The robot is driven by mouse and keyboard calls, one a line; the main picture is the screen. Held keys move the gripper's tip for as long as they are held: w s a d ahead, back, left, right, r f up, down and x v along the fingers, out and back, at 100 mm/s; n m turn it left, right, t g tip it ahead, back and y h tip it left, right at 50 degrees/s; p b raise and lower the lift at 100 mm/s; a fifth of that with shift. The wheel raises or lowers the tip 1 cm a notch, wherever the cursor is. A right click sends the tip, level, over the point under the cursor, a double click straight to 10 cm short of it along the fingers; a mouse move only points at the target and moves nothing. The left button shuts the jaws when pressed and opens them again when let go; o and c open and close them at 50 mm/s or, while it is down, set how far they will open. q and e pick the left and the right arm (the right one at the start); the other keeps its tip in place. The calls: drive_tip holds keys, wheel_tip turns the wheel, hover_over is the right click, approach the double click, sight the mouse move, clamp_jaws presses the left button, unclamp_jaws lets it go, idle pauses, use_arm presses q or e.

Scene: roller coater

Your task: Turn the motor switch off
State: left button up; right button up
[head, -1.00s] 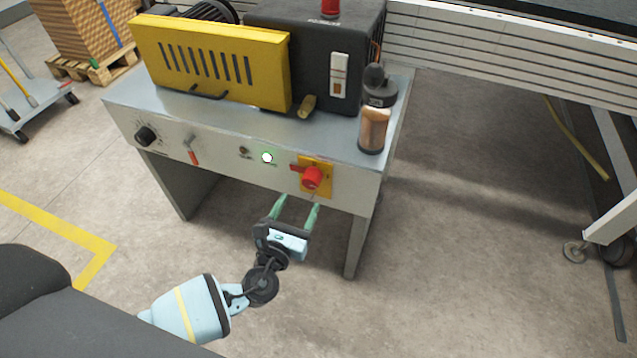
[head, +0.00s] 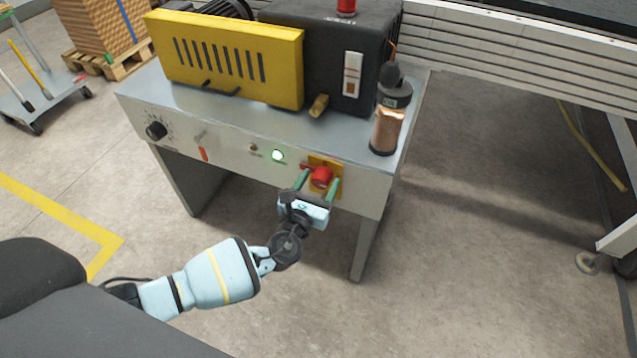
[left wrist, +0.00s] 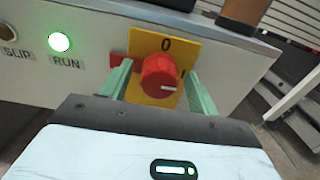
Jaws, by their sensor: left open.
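The motor switch is a red rotary knob (head: 321,177) on a yellow plate (head: 334,166) at the right of the machine's front panel. In the left wrist view the knob (left wrist: 159,76) shows a white mark pointing right, and a "0" stands at the top of the plate (left wrist: 178,45). My left gripper (head: 316,187) is open, its green fingers on either side of the knob. In the left wrist view the fingers (left wrist: 158,88) flank the knob with visible gaps; I cannot tell how far they reach along it. My right gripper is not in view.
The green RUN lamp (head: 278,155) is lit left of the switch. A black dial (head: 157,130) and a red-handled lever (head: 203,152) sit further left. A copper-coloured bottle (head: 386,128) stands on the machine's top right corner.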

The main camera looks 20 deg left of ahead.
use_arm(q)
drive_tip(key=c, duration=1)
